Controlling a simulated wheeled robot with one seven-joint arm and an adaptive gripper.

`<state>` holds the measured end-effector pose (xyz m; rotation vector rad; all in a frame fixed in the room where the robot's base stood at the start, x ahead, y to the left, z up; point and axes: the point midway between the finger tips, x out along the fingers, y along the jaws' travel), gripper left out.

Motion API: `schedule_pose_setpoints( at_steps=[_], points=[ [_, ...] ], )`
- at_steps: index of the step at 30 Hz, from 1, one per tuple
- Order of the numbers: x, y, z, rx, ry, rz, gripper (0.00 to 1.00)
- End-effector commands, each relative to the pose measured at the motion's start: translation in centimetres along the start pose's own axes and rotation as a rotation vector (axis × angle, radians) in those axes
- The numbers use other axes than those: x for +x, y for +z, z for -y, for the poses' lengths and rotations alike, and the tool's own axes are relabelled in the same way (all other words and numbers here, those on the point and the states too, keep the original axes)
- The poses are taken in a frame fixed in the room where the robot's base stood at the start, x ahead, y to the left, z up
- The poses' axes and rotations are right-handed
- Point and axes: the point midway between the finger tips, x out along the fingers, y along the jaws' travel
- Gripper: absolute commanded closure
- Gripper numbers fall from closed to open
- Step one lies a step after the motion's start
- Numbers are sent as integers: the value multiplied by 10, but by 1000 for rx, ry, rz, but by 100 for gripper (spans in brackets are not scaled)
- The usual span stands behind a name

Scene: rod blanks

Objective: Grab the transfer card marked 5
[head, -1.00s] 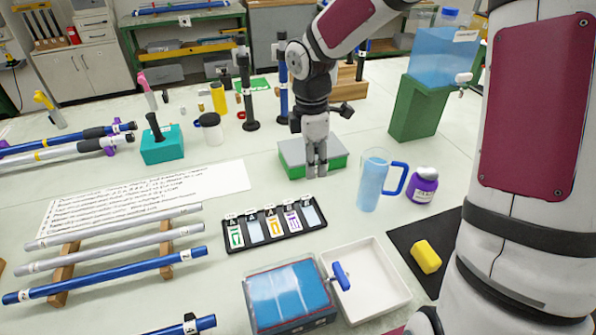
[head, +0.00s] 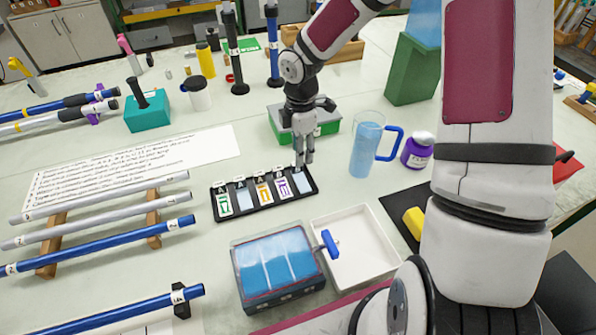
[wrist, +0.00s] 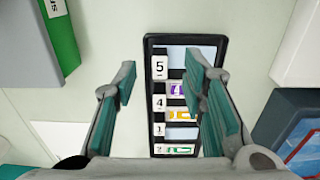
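A black card rack (head: 262,206) stands on the table, with green, pale, orange, purple and pale cards from left to right. In the wrist view the rack (wrist: 222,50) runs lengthwise. A white tag reading 5 (wrist: 158,67) is at its upper end, beside a pale blue-grey card (wrist: 177,54). A tag reading 4 (wrist: 158,102) is below it, near the purple card (wrist: 176,90). I cannot read marks on the cards. My gripper (head: 303,162) is over the rack's right end.
A grey and green box (head: 325,127) stands just behind my gripper. A blue-filled pitcher (head: 366,150) and a purple jar (head: 418,150) are to the right. A white tray (head: 356,262) and a blue-topped box (head: 277,265) stand in front. Rods on wooden supports lie left.

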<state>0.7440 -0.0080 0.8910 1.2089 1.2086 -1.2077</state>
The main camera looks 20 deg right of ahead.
Motion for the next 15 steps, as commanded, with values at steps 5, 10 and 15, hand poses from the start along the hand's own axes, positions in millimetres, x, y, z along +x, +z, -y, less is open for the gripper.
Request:
schedule_pose_setpoints(
  at_steps=[5, 10, 15],
  points=[
    [27, -2, 0, 0, -4, -2, 62],
    [45, -2, 0, -1, -2, 0, 62],
    [48, -2, 0, 0, -1, 1, 62]
  ],
)
